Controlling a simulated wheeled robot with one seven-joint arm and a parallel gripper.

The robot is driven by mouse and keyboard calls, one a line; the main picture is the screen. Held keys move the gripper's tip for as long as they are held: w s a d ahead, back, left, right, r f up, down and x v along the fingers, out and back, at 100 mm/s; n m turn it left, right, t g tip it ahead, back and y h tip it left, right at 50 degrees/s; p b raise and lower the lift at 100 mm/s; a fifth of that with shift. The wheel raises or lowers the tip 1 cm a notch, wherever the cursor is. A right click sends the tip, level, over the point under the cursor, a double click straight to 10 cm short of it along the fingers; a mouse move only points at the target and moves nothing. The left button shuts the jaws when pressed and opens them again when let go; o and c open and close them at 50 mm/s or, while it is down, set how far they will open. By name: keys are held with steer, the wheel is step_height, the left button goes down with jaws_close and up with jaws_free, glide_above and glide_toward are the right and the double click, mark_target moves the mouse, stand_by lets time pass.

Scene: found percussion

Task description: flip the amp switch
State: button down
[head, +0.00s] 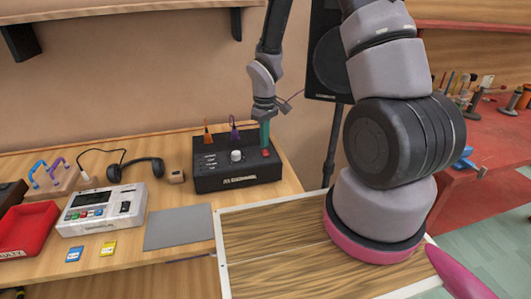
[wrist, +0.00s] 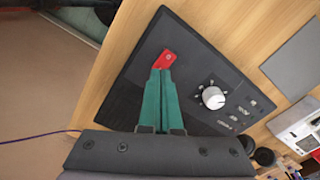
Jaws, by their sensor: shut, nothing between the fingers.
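The amp (head: 238,180) is a black box on the wooden table in the head view, with a white knob (head: 236,155) on its sloped top. The red amp switch (head: 266,153) is at the right end of the panel. In the wrist view the red switch (wrist: 168,59) lies just past my fingertips, tilted. My gripper (head: 265,143) has green fingers, shut with nothing between them, pointing down over the switch. In the wrist view the tips of my gripper (wrist: 160,69) are at the near edge of the switch; I cannot tell if they touch it.
A small wooden block (head: 176,176), headphones (head: 146,169), a grey pad (head: 178,227), a light grey device (head: 103,210) and a red tray (head: 27,230) lie left. A speaker (head: 326,50) stands behind.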

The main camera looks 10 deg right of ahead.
steer(key=shift+f, duration=0.85)
stand_by(0.5)
steer(key=shift+r, duration=3.55)
steer(key=shift+r, duration=0.1)
step_height(320, 180, up, 10)
steer(key=m+t, duration=0.1)
steer(key=m, duration=0.1)
glide_above(265, 150)
steer(key=d, duration=0.2)
steer(key=s+d+r+m+t, duration=0.2)
steer(key=s+r+m, duration=0.15)
steer(key=r, duration=0.45)
steer(key=s+d+r+m+t, duration=0.1)
steer(key=s+r+m+t, duration=0.1)
steer(key=s+r, duration=0.45)
steer(key=s+r+m+t+y, duration=0.2)
steer(key=s+r, duration=0.6)
steer(key=shift+s+d+r+m, duration=0.15)
steer(key=shift+d+r+m, duration=0.1)
steer(key=shift+d+m, duration=0.1)
